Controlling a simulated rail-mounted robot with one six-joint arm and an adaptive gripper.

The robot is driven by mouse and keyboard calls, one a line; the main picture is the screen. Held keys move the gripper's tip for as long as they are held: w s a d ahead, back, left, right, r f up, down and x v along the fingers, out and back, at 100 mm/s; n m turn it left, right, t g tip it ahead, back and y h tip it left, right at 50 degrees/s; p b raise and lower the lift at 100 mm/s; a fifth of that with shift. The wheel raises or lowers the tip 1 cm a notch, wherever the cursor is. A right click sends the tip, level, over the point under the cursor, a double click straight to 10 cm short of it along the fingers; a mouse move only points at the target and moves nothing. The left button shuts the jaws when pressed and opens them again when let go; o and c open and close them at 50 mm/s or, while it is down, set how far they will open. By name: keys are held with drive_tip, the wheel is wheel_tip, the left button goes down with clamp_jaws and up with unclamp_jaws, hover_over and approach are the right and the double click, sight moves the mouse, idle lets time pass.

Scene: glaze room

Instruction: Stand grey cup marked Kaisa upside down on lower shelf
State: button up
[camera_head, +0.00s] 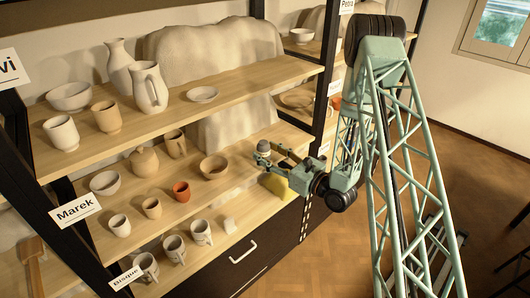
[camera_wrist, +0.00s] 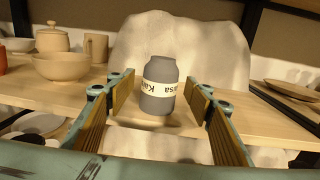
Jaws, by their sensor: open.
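The grey cup marked Kaisa (camera_wrist: 158,97) is straight ahead in the wrist view, upright on its axis, with its white name band reading upside down. It appears to stand on the lower shelf (camera_wrist: 226,119), with a shadow at its foot. My gripper (camera_wrist: 160,88) is open, its two fingers apart on either side of the cup's line, with visible gaps to both sides. In the head view the cup (camera_head: 264,147) is small and grey at the tips of my gripper (camera_head: 275,159), near the right part of the lower shelf.
A bowl (camera_head: 214,166), terracotta cup (camera_head: 182,191) and several mugs stand left on the lower shelf. The upper shelf (camera_head: 243,83) overhangs at left, a dark post (camera_head: 325,85) stands right, and a pale lumpy mass (camera_wrist: 185,50) is behind the cup.

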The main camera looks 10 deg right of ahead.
drive_tip(key=v, duration=1)
drive_tip(key=shift+s+d, duration=0.2)
drive_tip(key=shift+s, duration=0.15)
idle(0.6)
drive_tip(key=w+d+r+n+g+h, duration=0.1)
drive_tip(key=w+r+n+g+h, duration=0.35)
drive_tip(key=r+n, duration=0.5)
drive_tip(key=s+d+r+n+g+h, duration=0.3)
drive_tip(key=s+r+n+h, duration=0.4)
drive_tip(key=s+r+n, duration=0.65)
drive_tip(key=s+a+r+n+g, duration=0.1)
drive_tip(key=s+a+r+n, duration=0.1)
drive_tip(key=s, duration=1)
drive_tip(key=s+a+r+n+g+y, duration=0.1)
drive_tip(key=s+a+r, duration=0.4)
drive_tip(key=s, duration=0.7)
drive_tip(key=s+a+r+n+g+y, duration=0.1)
drive_tip(key=s+a+r+n, duration=0.2)
drive_tip(key=s, duration=0.9)
drive_tip(key=shift+s+a+r+n+g, duration=0.25)
drive_tip(key=shift+s+a+n+g, duration=0.05)
drive_tip(key=shift+s+a+g, duration=0.1)
